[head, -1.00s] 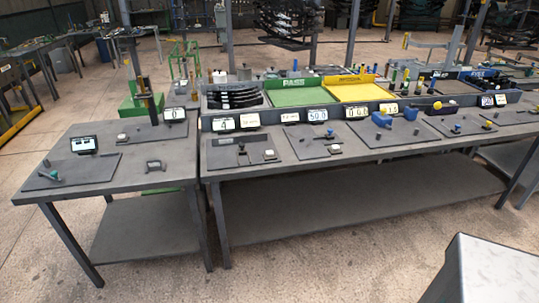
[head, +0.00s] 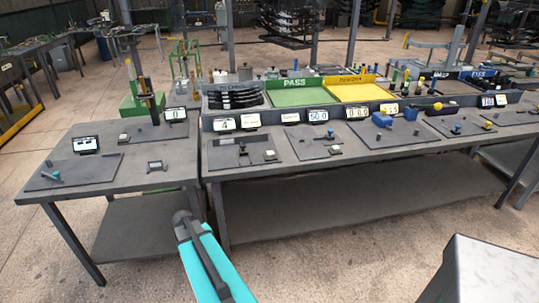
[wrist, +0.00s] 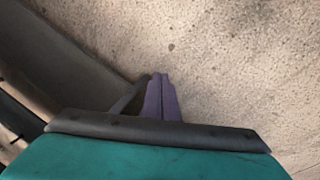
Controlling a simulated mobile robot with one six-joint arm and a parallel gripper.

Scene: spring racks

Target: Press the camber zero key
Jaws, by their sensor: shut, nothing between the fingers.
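The camber zero key cannot be told apart by its label, which is too small to read. Several small pale keys sit on the bench panels: one on the left bench (head: 124,138), one on the panel below the "4" display (head: 269,155), and one on the panel below the "50.0" display (head: 335,150). My gripper (wrist: 161,98) shows in the wrist view as two purple fingers shut together with nothing between them, over bare concrete floor. The fingers cannot be made out in the head view, where my teal arm shows in front of the benches. No key shows in the wrist view.
The left bench (head: 98,187) and the long bench (head: 215,168) stand side by side. The green PASS tray (head: 300,96) and a yellow tray (head: 360,92) stand behind the displays. A grey box (head: 490,270) stands front right. Floor in front is clear.

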